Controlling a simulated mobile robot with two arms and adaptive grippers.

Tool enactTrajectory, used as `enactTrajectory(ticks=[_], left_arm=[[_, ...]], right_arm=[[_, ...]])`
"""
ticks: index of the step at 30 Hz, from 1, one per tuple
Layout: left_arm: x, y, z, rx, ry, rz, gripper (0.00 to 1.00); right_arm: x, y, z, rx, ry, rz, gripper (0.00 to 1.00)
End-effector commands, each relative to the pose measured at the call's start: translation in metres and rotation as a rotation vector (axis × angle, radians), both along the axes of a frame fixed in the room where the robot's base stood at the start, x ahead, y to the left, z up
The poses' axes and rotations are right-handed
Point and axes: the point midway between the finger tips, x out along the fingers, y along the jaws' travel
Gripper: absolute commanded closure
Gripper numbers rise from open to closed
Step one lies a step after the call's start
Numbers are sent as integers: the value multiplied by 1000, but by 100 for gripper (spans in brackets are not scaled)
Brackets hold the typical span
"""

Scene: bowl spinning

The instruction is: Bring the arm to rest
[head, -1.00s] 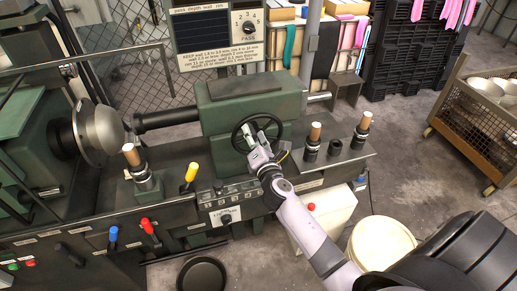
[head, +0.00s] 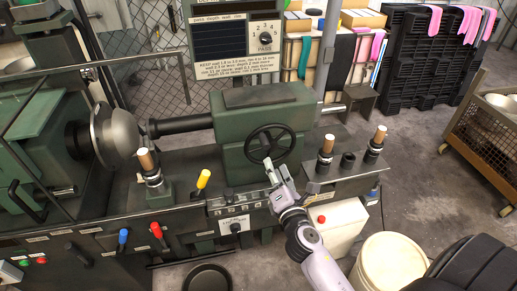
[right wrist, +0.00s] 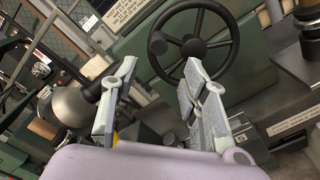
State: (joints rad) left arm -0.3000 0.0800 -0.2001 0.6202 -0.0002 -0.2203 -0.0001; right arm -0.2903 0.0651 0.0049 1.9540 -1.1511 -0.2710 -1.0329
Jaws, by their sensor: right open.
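My right gripper (head: 270,171) is in front of the green spinning lathe, just below its black handwheel (head: 270,144). In the right wrist view my right gripper (right wrist: 160,92) has its two fingers spread apart with nothing between them. My left gripper is not in view.
The lathe's tailstock (head: 240,120) carries the handwheel. Wooden-handled tools (head: 327,145) stand on the right ledge. A yellow lever (head: 203,180) and a red lever (head: 156,230) rise from the front. A cream bucket (head: 388,262) and a black pan (head: 208,278) are on the floor.

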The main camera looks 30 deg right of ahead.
Motion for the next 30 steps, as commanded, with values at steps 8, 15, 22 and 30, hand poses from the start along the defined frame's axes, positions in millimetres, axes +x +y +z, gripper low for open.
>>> enactTrajectory(ticks=[8, 15, 22, 30], left_arm=[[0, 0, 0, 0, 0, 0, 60], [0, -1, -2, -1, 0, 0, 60], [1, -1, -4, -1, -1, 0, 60], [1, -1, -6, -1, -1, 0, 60]], right_arm=[[0, 2, -18, 43, 26, 5, 59], [-21, 21, -162, 435, 243, -14, 59], [-97, 44, -320, 903, 489, -193, 59], [-247, 60, -462, 1357, 695, -633, 59]])
